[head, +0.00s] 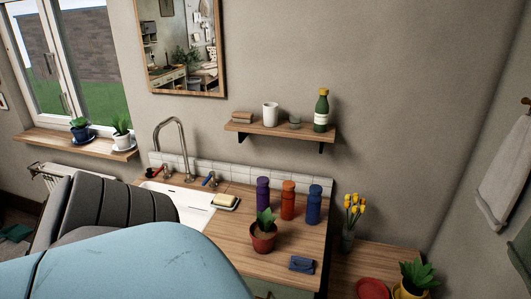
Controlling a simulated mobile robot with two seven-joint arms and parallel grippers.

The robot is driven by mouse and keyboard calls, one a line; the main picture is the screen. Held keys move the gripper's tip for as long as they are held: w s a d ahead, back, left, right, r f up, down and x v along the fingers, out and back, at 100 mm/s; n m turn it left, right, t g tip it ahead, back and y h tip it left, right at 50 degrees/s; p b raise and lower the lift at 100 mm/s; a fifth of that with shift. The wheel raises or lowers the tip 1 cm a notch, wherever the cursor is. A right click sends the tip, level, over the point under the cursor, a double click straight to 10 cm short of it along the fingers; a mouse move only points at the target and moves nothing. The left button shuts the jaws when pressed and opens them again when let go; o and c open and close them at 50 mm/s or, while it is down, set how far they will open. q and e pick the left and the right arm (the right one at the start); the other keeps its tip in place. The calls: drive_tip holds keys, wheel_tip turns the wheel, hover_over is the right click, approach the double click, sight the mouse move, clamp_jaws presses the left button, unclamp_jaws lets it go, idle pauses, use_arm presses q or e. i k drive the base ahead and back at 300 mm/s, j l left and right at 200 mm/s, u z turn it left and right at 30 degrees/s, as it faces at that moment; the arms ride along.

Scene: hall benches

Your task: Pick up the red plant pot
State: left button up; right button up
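The red plant pot (263,242) stands upright on the wooden counter (228,247), right of the sink. It is terracotta red and holds a small green leafy plant. It is in plain view, with nothing touching it that I can see. A large light blue and dark grey part, which looks like my own arm, fills the lower left of the head view. Neither of my grippers shows.
Purple, orange (288,201) and blue bottles stand behind the pot. A dark blue wallet-like item (302,264) lies to its right. A white sink (180,207) with a tall tap is left. At the lower right are yellow flowers, a red round dish (372,288) and a yellow-potted plant.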

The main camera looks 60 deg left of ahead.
sight(263, 232)
drive_tip(key=u, duration=2)
